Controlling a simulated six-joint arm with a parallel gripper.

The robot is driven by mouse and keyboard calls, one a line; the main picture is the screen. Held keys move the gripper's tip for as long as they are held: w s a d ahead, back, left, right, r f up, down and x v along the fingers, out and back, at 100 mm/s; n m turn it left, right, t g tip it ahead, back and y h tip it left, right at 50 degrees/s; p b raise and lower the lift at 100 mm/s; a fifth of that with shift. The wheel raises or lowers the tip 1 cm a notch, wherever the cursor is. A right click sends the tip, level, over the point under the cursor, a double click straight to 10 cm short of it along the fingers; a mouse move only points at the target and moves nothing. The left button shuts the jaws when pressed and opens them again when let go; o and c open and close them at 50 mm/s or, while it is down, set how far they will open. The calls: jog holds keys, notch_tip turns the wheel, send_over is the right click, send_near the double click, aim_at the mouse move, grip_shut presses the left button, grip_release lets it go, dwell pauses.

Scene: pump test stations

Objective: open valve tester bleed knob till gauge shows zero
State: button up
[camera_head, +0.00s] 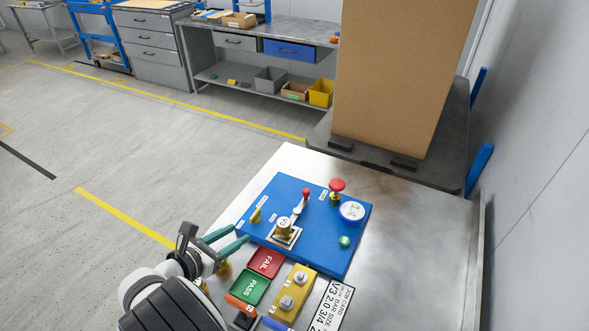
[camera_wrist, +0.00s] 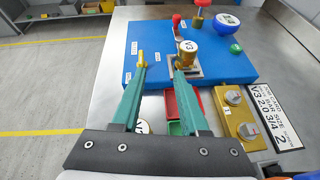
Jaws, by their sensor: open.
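The valve tester is a blue panel (camera_head: 335,258) on the metal bench, also in the wrist view (camera_wrist: 112,48). A small yellow knob (camera_head: 256,215) stands at its left side; it also shows in the wrist view (camera_wrist: 142,58). Its label is too small to read. The round white gauge (camera_head: 352,210) is at the panel's right; its reading is illegible. A brass valve marked V3 (camera_head: 284,228) is clamped mid-panel. My gripper (camera_head: 238,238) is open and empty at the panel's left edge. In the wrist view its left fingertip is just short of the yellow knob, which is not between the fingers.
A red-topped knob (camera_head: 337,187), a red-tipped lever (camera_head: 305,195) and a green knob (camera_head: 344,241) stand on the panel. Red FAIL (camera_head: 266,262) and green PASS (camera_head: 250,286) trays, a yellow block (camera_head: 292,293) and a job card (camera_head: 333,308) lie in front. A tall cardboard box (camera_head: 400,80) stands behind.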

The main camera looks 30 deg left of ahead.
aim_at(253, 216)
jog(key=s+a+n, duration=0.1)
jog(key=a+f+y, duration=0.1)
jog(key=shift+s+a+f+n, duration=0.15)
jog(key=shift+s+a+n, duration=0.15)
jog(key=shift+s+n, duration=0.1)
jog(key=shift+w+a+f, duration=0.2)
jog(key=x, duration=1.5)
jog(key=shift+w+r, duration=0.15)
jog(key=shift+r, duration=0.05)
grip_shut()
